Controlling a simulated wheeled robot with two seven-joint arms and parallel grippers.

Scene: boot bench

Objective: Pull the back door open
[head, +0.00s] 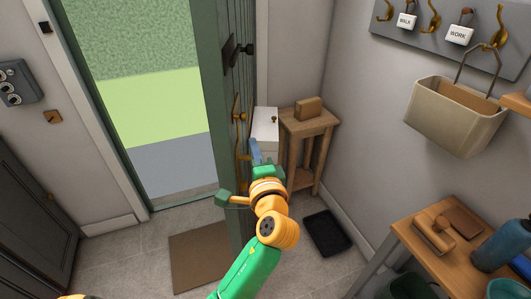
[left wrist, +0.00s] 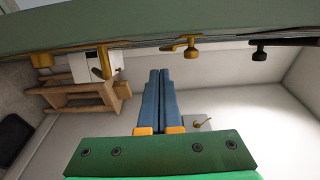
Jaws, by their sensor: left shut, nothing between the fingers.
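The back door (head: 209,100) is green and stands swung into the room, with the doorway clear to its left. In the head view I see it nearly edge-on. Brass fittings (head: 238,115) and a dark knob (head: 246,50) sit on its right-hand face. My left gripper (head: 255,150) is on that side, close to the door's face. In the left wrist view its blue fingers (left wrist: 160,75) are shut together and empty, below the door's edge (left wrist: 160,28) and apart from the brass lever (left wrist: 183,46). My right gripper is out of view.
A wooden stand (head: 310,127) and a white box (head: 265,125) stand behind the gripper. A brown mat (head: 200,258) and a black tray (head: 326,232) lie on the floor. A wooden bench (head: 450,238) is at the right. A beige basket (head: 452,115) hangs on the wall.

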